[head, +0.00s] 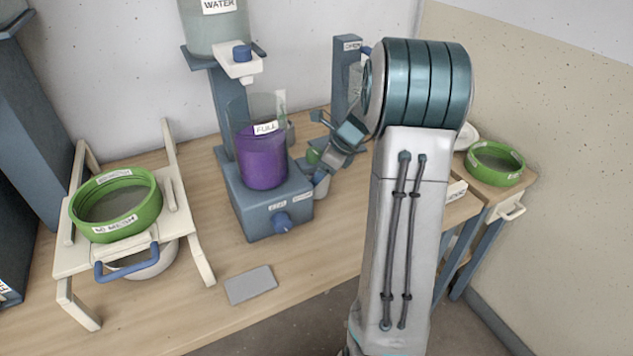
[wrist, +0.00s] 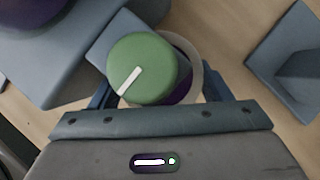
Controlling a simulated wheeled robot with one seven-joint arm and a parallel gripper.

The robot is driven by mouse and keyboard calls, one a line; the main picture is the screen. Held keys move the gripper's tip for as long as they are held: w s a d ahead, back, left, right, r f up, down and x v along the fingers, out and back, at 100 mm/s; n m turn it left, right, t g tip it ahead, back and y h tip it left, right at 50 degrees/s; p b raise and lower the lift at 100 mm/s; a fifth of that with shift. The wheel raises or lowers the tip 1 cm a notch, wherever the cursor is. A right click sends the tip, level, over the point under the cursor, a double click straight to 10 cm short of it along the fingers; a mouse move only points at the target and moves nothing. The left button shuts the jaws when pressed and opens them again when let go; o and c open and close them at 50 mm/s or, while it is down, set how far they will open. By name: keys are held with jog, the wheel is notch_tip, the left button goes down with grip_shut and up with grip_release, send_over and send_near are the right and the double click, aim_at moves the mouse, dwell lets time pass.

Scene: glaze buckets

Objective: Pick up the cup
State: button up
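The cup (wrist: 196,66) is pale and translucent, with purple showing inside. In the wrist view it sits between my gripper's spread fingers, partly hidden by a green round knob (wrist: 143,70) with a white line. My gripper (wrist: 163,92) looks open around the cup; I cannot tell whether a finger touches it. In the head view my gripper (head: 325,168) reaches down beside the right of the blue dispenser, and the cup (head: 321,184) shows only as a small pale shape below it.
The blue dispenser (head: 264,222) holds a purple-filled container (head: 262,165) labelled FULL, close to the left of my gripper. A blue stand (head: 346,75) is behind. A green sieve (head: 115,205) rests on a white rack at left. A grey plate (head: 250,285) lies in front.

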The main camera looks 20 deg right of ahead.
jog(key=c, duration=0.5)
jog(key=shift+d+r+p, duration=0.1)
jog(key=shift+r+p, duration=0.05)
jog(key=shift+p, duration=0.25)
